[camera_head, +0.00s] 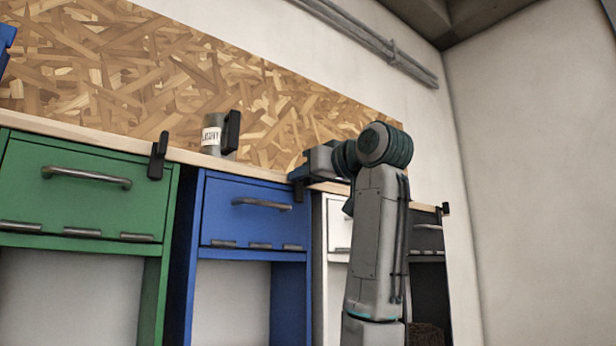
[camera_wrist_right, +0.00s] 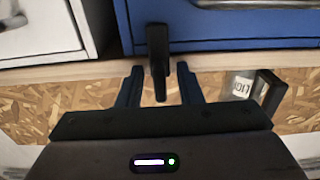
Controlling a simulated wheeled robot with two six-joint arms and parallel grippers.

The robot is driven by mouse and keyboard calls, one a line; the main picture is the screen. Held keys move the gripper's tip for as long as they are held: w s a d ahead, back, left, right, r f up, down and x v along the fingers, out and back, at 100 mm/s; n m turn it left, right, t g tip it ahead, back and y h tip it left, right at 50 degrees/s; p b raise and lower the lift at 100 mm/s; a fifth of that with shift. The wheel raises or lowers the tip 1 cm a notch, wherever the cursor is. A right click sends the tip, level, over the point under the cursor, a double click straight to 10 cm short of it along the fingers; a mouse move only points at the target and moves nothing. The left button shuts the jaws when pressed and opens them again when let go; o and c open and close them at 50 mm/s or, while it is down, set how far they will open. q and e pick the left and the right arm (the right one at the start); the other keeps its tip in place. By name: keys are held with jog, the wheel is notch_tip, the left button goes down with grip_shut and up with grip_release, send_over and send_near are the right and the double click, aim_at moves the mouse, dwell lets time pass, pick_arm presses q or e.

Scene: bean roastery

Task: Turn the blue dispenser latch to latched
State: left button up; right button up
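The blue dispenser (camera_head: 245,212) is a blue cabinet front with a grey bar handle, in the middle of the head view. Its latch is a black lever (camera_wrist_right: 158,62) at its corner; in the wrist view it lies across the wooden shelf edge, in line with the fingers. My right gripper (camera_wrist_right: 160,86) is open, with one finger on each side of the lever and a visible gap on both sides. In the head view my right gripper (camera_head: 305,172) is at the dispenser's upper right corner, and the latch is mostly hidden there. My left gripper does not show.
A green dispenser (camera_head: 85,185) with an upright black latch (camera_head: 157,156) stands left, a white one (camera_head: 338,222) right, partly behind my arm. A grey labelled mug (camera_head: 213,134) stands on the wooden shelf (camera_head: 255,176) above the blue dispenser. A chipboard panel (camera_head: 150,75) backs the shelf.

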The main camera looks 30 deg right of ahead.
jog(key=s+b, duration=0.5)
jog(key=s, duration=0.6)
jog(key=shift+d, duration=0.4)
